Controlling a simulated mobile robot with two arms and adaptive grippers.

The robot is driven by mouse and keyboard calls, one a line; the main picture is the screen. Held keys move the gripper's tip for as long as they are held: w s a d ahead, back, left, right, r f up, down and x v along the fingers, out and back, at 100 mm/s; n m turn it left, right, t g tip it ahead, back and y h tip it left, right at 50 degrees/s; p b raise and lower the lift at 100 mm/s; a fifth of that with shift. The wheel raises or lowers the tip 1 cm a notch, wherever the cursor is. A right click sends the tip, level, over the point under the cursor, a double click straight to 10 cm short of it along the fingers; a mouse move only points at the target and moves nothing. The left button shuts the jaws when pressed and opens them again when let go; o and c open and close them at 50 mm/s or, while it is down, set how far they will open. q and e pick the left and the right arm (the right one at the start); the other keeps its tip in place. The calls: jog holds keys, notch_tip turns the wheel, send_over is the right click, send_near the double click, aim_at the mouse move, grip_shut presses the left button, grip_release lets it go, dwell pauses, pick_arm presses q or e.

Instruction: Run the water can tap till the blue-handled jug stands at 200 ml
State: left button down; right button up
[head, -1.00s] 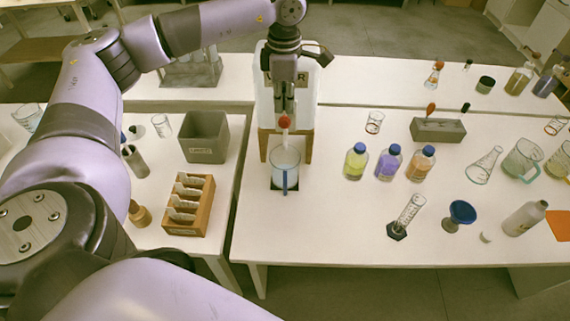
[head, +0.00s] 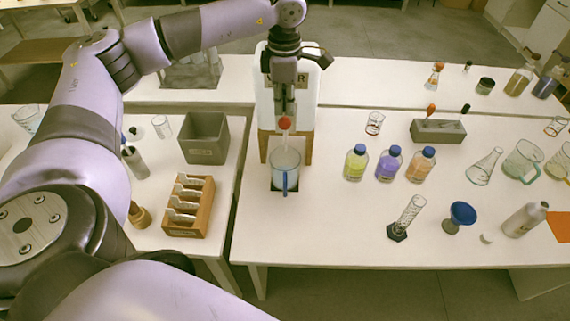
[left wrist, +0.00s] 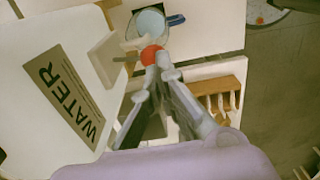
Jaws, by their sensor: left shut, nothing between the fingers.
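The water can (head: 265,100) stands on a wooden stand (head: 308,148) at the back of the table. Its red tap knob (head: 284,122) also shows in the left wrist view (left wrist: 151,55). My left gripper (head: 284,112) is shut and empty, its fingertips right at the knob; whether they touch it I cannot tell. The blue-handled jug (head: 285,163) stands upright on a dark square below the tap. In the left wrist view the jug (left wrist: 150,24) holds pale blue water; its level against the marks cannot be read. My right gripper is not in view.
Three blue-capped bottles (head: 388,163) stand right of the jug. A grey bin (head: 204,138) and a wooden slotted rack (head: 189,205) are on the left table. A graduated cylinder (head: 407,216) and blue funnel (head: 461,214) stand farther right. The table front by the jug is clear.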

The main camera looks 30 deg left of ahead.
aim_at(285, 119)
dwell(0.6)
pick_arm(q)
jog(key=shift+f+b, duration=1.15)
jog(key=shift+f, duration=0.45)
jog(key=shift+f+b, duration=0.8)
jog(key=shift+f, duration=0.65)
jog(key=shift+f+b, duration=0.3)
jog(key=shift+b, duration=0.15)
jog(key=shift+r+p, duration=0.8)
jog(key=shift+r, duration=0.5)
dwell(2.6)
